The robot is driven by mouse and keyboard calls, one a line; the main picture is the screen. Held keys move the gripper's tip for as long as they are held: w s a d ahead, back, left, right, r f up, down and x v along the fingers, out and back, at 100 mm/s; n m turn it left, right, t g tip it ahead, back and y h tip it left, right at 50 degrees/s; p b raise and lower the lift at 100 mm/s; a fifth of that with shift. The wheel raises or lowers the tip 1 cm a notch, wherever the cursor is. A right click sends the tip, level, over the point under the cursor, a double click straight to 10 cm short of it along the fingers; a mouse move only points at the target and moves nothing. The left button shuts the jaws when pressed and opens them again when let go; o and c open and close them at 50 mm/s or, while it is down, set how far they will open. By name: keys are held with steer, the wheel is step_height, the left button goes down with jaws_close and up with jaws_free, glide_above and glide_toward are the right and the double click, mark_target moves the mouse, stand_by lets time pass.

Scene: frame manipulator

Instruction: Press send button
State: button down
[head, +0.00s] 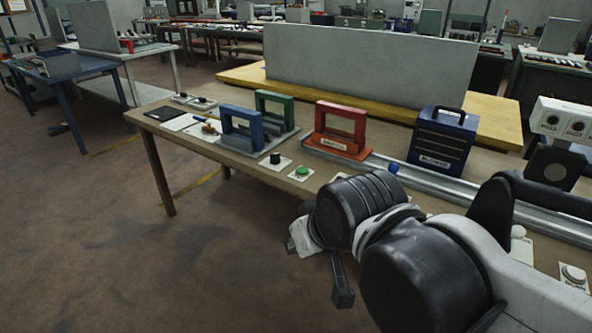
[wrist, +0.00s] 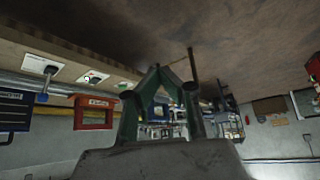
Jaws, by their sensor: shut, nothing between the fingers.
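A green push button (head: 302,171) sits on a small white plate near the front edge of the workbench. Its label is too small to read, so I cannot tell if it is the send button. My gripper (head: 343,298) hangs in front of the bench, apart from the button and lower in the picture. The wrist view shows its fingers (wrist: 160,70) closed together at the tips, with nothing held. That view is upside down, with small control plates (wrist: 92,78) along the bench edge at upper left.
A black knob (head: 275,158) stands left of the green button. Blue (head: 241,130), green (head: 274,108) and red (head: 340,128) frames and a dark blue box (head: 441,143) stand behind. A metal rail (head: 440,184) runs along the bench. Floor left of the gripper is free.

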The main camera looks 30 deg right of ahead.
steer(key=w+d+r+m+g+h+p, duration=0.1)
steer(key=w+d+r, duration=0.2)
steer(key=w, duration=0.3)
steer(key=w+d+r+h, duration=0.1)
steer(key=w+d+r, duration=0.15)
steer(key=w, duration=0.35)
steer(key=m+g+h+p, duration=0.4)
steer(key=m+h, duration=0.2)
steer(key=h, duration=0.1)
glide_above(301, 170)
step_height(301, 170, down, 10)
steer(key=f, duration=0.1)
steer(key=shift+d+r, duration=0.1)
steer(key=shift+r, duration=0.15)
steer(key=shift+f, duration=0.1)
steer(key=shift+f+b, duration=2.45)
steer(key=shift+f, duration=1.85)
